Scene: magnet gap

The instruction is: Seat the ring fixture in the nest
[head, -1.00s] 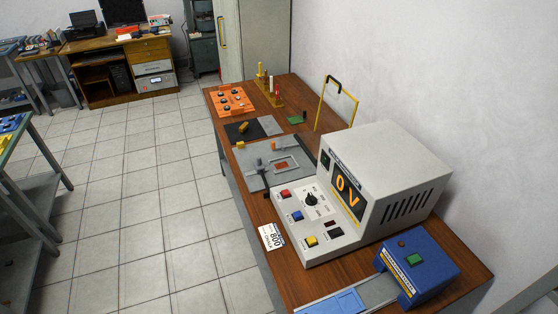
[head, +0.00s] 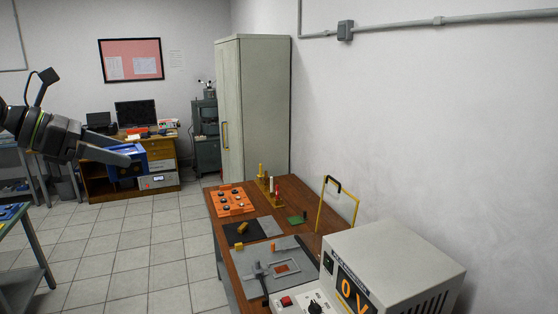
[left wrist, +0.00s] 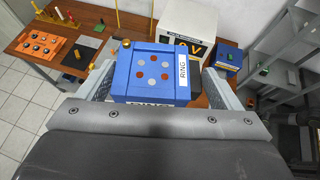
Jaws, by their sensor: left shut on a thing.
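The ring fixture (left wrist: 148,75) is a blue block marked RING, with red and pale dots on its top. It sits between the two fingers of my left gripper (head: 132,156), which is shut on it. In the head view the blue fixture (head: 124,168) shows partly behind the gripper, held up in the air left of the table. A grey plate (head: 256,283) with a red-orange rectangular frame (head: 286,267) lies on the table, apart from the fixture. I cannot tell for sure whether that frame is the nest. My right gripper is not in view.
A large meter box (head: 395,262) reading 0 V stands on the table's near part. An orange plate (head: 232,201) with black knobs, coloured posts (head: 268,188) and a yellow upright frame (head: 340,205) stand farther back. Floor left of the table is clear.

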